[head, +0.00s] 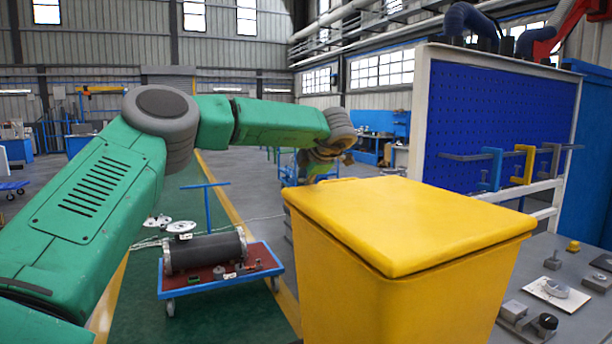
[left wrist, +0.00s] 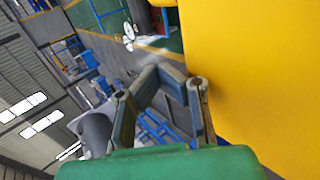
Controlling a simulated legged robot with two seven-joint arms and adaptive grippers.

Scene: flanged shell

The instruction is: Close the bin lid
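The yellow bin (head: 400,290) stands in front of me, right of centre. Its yellow lid (head: 410,220) lies over the top, nearly flat, with a thin dark seam under its near edge. My left arm reaches past the bin's left side, and my left gripper (head: 322,162) is at the lid's far left corner, small and partly hidden. In the left wrist view, the fingers of my left gripper (left wrist: 158,74) bend inward and their tips come together with nothing between them. A yellow bin surface (left wrist: 255,70) fills the right side there, close beside the fingers. My right gripper is not in view.
A blue cart (head: 225,285) carrying a dark cylinder stands left of the bin. A grey table (head: 570,325) with small parts is at the right. A blue pegboard (head: 500,120) with clamps stands behind the bin. Open floor lies beyond the cart.

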